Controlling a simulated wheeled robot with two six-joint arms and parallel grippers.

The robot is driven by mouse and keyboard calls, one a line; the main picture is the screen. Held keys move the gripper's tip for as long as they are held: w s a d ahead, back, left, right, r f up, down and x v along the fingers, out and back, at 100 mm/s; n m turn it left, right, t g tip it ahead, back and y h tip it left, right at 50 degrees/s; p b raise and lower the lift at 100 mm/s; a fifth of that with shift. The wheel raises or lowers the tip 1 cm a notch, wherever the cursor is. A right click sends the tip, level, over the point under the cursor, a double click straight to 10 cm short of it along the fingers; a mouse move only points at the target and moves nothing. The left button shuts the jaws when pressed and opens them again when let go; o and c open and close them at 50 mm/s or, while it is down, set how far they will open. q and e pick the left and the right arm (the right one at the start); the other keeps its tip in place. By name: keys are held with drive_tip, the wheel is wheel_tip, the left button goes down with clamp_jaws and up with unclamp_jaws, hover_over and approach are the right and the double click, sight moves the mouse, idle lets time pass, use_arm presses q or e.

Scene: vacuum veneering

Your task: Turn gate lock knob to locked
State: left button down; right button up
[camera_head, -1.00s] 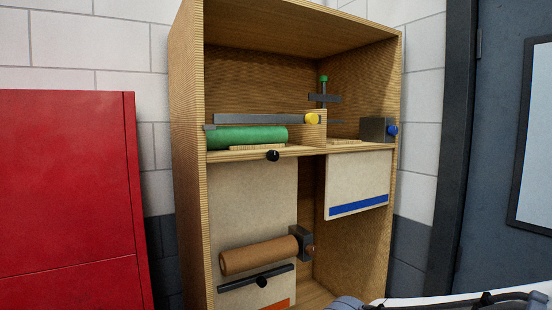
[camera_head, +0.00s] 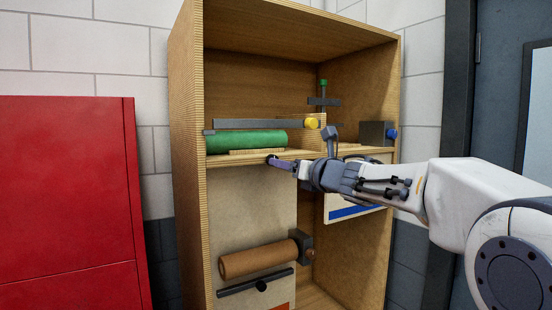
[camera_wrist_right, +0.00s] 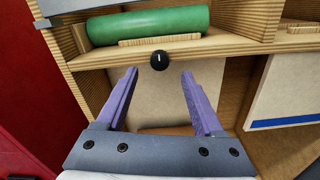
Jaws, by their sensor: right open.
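A round black knob (camera_wrist_right: 159,60) with a short white pointer mark sits on the front edge of the wooden shelf. In the right wrist view its mark stands roughly upright. My right gripper (camera_wrist_right: 160,74) is open and empty, its two purple fingers spread to either side just below the knob in that view. In the head view the right gripper (camera_head: 277,161) reaches in from the right to the shelf edge and largely covers the knob. Whether a finger touches the knob I cannot tell. My left gripper is not in view.
A green roll (camera_head: 245,142) lies on the shelf above, under a grey bar (camera_head: 260,123) with a yellow knob (camera_head: 312,123). A brown roll (camera_head: 258,259) hangs below. A blue knob (camera_head: 392,133) is at right. A red cabinet (camera_head: 65,190) stands left.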

drive_tip(key=p+x, duration=0.2)
drive_tip(key=x, duration=0.4)
drive_tip(key=shift+w+a, duration=0.1)
clamp_jaws()
